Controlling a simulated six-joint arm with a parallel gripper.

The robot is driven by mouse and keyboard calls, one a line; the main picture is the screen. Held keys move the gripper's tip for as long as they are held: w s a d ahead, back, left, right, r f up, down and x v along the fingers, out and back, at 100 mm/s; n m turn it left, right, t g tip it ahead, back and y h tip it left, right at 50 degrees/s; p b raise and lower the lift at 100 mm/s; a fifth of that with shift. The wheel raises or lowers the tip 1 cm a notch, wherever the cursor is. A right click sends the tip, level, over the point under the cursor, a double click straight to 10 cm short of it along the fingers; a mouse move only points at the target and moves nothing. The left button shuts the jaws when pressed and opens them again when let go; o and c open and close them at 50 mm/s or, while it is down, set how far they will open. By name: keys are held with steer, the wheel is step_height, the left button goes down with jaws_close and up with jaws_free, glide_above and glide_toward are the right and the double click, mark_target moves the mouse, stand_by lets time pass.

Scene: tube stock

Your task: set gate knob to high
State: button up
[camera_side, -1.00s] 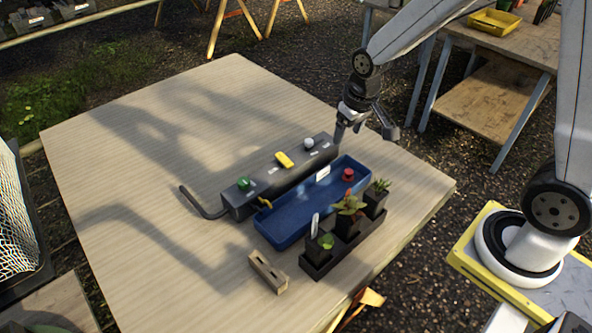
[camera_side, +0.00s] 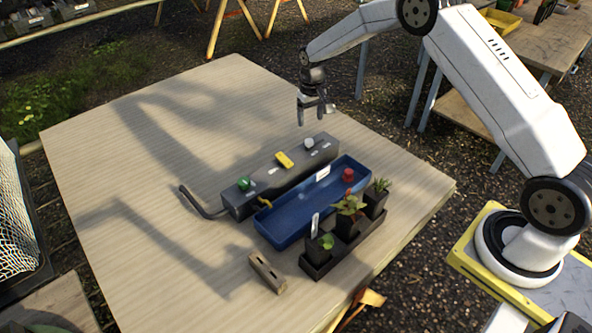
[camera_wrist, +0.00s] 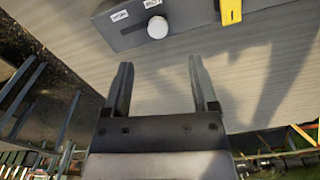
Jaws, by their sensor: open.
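A dark grey control box (camera_side: 262,179) lies on the wooden table with a green knob (camera_side: 243,183), a yellow switch (camera_side: 284,159) and a white knob (camera_side: 308,143) along its top. Small white labels sit beside the controls, too small to read surely. In the wrist view the white knob (camera_wrist: 157,27) and part of the yellow switch (camera_wrist: 230,10) show beyond the fingertips. I cannot tell which control is the gate knob. My gripper (camera_side: 315,121) is open and empty, above the table near the white-knob end, apart from the box. It also shows in the wrist view (camera_wrist: 160,70).
A blue tray (camera_side: 283,222) with a red knob-like piece (camera_side: 348,175) lies alongside the box. Potted plants stand in a black holder (camera_side: 345,247) in front. A small wooden block (camera_side: 267,272) lies nearby. A black cable (camera_side: 200,206) leaves the box's left end. The table's far left is clear.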

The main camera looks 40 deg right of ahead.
mark_target(309, 140)
steer(key=shift+w+d+f, duration=0.35)
steer(key=shift+w+f, duration=0.05)
steer(key=shift+f, duration=0.15)
steer(key=shift+f, duration=3.9)
jaws_close()
